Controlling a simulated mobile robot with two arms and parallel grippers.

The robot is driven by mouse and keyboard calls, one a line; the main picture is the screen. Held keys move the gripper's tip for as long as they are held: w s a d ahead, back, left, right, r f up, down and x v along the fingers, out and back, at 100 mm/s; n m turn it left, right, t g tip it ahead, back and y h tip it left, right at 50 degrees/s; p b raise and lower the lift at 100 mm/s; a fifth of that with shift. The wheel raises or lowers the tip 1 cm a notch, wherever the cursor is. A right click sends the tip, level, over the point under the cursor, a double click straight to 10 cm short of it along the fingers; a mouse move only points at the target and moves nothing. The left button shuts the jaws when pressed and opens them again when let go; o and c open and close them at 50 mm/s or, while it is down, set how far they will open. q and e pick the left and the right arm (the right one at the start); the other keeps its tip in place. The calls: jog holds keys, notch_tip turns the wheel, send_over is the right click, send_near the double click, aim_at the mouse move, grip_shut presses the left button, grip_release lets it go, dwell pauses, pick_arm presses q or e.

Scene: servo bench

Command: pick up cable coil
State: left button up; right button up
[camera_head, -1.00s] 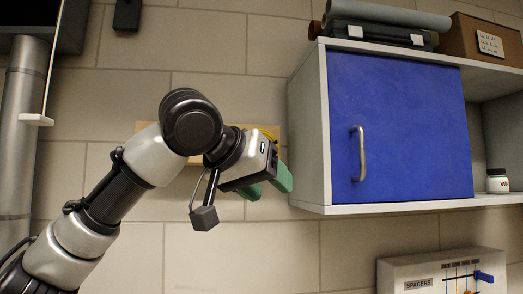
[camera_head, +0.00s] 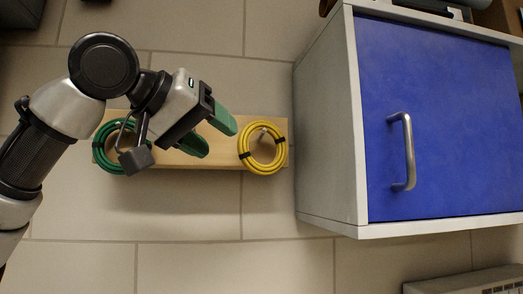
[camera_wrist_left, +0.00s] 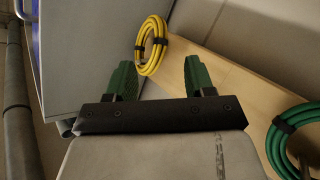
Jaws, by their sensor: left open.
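A yellow cable coil (camera_head: 262,149) with black ties hangs on a peg at the right end of a wooden board (camera_head: 220,157) on the wall. A green cable coil (camera_head: 103,152) hangs at the board's left end, partly hidden behind my left arm. My left gripper (camera_head: 212,135) is open and empty, in front of the board between the coils, left of the yellow one. In the left wrist view, the yellow coil (camera_wrist_left: 151,46) shows beyond and between the green fingers (camera_wrist_left: 160,78), apart from them. The green coil (camera_wrist_left: 290,140) is at the right edge there. My right gripper is not in view.
A grey wall cabinet with a blue door (camera_head: 440,115) and metal handle (camera_head: 404,152) stands close to the right of the yellow coil. A white panel (camera_head: 465,281) is at the lower right. The tiled wall below the board is clear.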

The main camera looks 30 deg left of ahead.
aim_at(248, 157)
pick_arm(q)
jog(key=p+x, duration=0.4)
jog(key=x, duration=0.4)
jog(key=shift+d, duration=0.25)
jog(key=shift+w+d+f, duration=0.15)
jog(key=shift+w+d, duration=0.05)
jog(key=shift+w, duration=0.05)
jog(key=shift+a, duration=0.15)
jog(key=c, duration=0.6)
grip_shut()
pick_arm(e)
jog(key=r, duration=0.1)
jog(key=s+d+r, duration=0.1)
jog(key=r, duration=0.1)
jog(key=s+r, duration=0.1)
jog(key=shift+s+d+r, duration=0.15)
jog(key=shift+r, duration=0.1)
